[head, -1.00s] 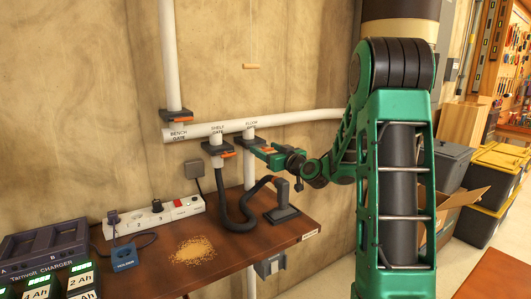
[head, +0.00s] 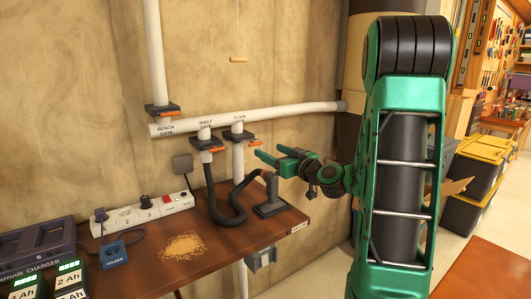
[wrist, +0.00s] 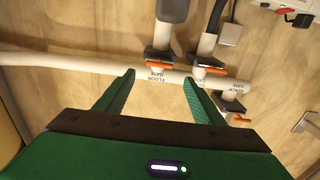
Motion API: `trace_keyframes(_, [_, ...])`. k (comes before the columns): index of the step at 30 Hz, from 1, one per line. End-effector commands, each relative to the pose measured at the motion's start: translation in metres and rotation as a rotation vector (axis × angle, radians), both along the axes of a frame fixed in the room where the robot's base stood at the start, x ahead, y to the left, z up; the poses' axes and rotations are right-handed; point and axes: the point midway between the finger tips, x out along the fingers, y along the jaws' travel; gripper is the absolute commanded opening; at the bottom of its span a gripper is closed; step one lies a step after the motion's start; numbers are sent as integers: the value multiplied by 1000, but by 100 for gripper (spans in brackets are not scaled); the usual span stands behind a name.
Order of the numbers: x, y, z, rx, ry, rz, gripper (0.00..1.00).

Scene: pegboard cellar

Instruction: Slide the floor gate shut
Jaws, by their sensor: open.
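The floor gate (head: 240,136) is a dark block on the white pipe, under the "FLOOR GATE" label. Its orange tab (head: 256,143) shows at the block's right side. In the wrist view the floor gate (wrist: 158,56) appears upside down, beyond the gap between my fingertips. My gripper (head: 266,157) is green, with its two fingers apart and nothing between them. It is just right of and below the tab, apart from it in the head view. In the wrist view my gripper (wrist: 159,75) is also open and empty. I cannot tell how far the gate's slide is in.
The shelf gate (head: 207,143) and bench gate (head: 162,111) sit on the same pipe to the left, each with an orange tab. Below are a dark hose (head: 220,211), a power strip (head: 148,209), sawdust (head: 184,246) and a charger (head: 38,251) on the brown bench (head: 223,257).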

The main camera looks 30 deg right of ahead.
Motion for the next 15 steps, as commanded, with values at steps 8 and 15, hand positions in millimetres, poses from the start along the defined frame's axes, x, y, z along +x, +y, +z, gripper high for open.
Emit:
trace_keyframes(8, [-1,0,0,0,0,0,62])
trace_keyframes(15, [-22,-2,0,1,1,-2,62])
